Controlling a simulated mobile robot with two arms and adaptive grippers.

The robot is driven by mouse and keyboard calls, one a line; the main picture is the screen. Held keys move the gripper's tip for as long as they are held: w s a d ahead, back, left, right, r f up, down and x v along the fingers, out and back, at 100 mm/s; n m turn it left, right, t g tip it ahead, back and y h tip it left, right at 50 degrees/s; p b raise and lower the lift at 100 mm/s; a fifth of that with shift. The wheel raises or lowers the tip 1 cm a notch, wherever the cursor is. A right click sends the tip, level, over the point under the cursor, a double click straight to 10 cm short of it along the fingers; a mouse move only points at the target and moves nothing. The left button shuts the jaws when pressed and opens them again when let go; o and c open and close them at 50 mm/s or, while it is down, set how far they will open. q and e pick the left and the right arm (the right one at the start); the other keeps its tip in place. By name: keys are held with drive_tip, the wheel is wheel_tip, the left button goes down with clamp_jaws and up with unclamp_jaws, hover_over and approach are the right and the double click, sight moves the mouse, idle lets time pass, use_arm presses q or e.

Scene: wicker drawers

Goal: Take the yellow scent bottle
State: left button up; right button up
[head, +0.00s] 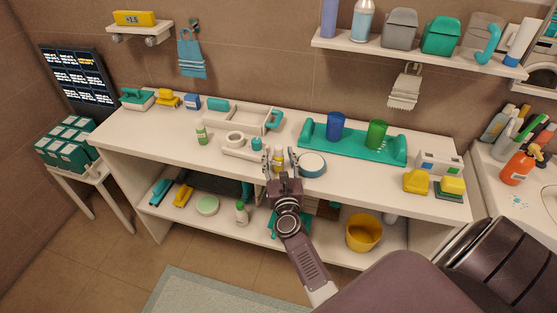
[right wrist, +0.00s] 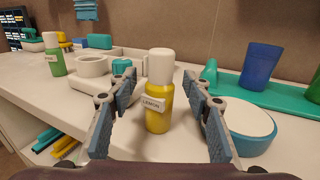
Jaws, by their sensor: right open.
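The yellow scent bottle (right wrist: 158,108) has a white cap and a label reading "LEMON". It stands upright on the white counter in the right wrist view, and its yellow body (head: 279,158) shows small in the head view. My right gripper (right wrist: 156,105) is open, with one finger on each side of the bottle. Gaps show between the fingers and the bottle, so it is not gripped. In the head view my right gripper (head: 280,163) reaches over the counter's front edge. My left gripper is not in view.
A round blue-and-white container (right wrist: 240,128) stands close to the right finger. A white holder with a cup (right wrist: 93,67) is behind left, and a green bottle (right wrist: 56,58) is farther left. A teal tray (head: 352,146) holds blue and green cups. The counter (head: 180,145) has bare room at left.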

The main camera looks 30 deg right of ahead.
drive_tip(key=shift+c, duration=0.3)
clamp_jaws()
drive_tip(key=shift+r, duration=0.1)
